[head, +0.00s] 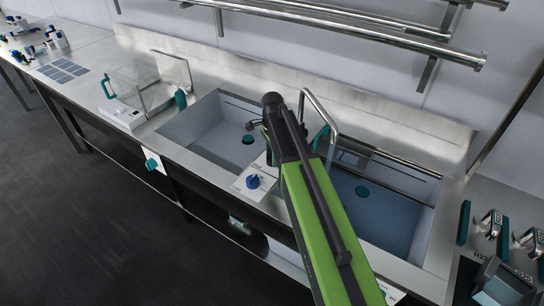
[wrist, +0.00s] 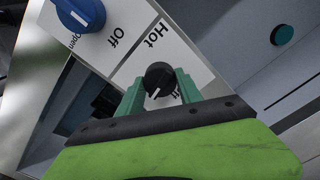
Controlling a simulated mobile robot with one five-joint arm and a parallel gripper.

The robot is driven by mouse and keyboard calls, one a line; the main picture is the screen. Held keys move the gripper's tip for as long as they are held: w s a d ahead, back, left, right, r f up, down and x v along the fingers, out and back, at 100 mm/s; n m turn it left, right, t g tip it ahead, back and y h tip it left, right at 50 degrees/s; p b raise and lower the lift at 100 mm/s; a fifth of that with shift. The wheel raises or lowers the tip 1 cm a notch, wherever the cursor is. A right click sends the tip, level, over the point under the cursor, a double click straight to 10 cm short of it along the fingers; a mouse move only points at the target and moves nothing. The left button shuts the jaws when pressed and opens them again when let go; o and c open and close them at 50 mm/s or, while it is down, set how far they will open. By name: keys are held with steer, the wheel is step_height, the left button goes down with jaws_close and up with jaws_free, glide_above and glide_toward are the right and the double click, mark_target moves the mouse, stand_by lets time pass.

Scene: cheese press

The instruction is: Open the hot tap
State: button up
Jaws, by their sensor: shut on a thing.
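The hot tap is a round black knob (wrist: 158,78) with a white pointer line, on a white plate marked "Hot" in the wrist view. The line points down and to the left there, and a second word beside the knob is partly covered. My gripper (wrist: 160,92) has its two green fingers on either side of the knob and is shut on it. In the head view my green arm hides the knob and most of the gripper.
A blue knob (wrist: 80,14) with "Off" and "Open" labels sits close by; it also shows in the head view (head: 254,181). A left basin (head: 205,125) and a right basin (head: 385,215) flank the panel. A curved metal spout (head: 325,112) rises behind my arm.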

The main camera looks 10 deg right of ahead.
steer(key=shift+m, duration=1.1)
steer(key=o, duration=1.4)
steer(key=shift+c, duration=0.2)
steer(key=shift+r, duration=0.1)
step_height(320, 180, up, 17)
steer(key=p, duration=1.7)
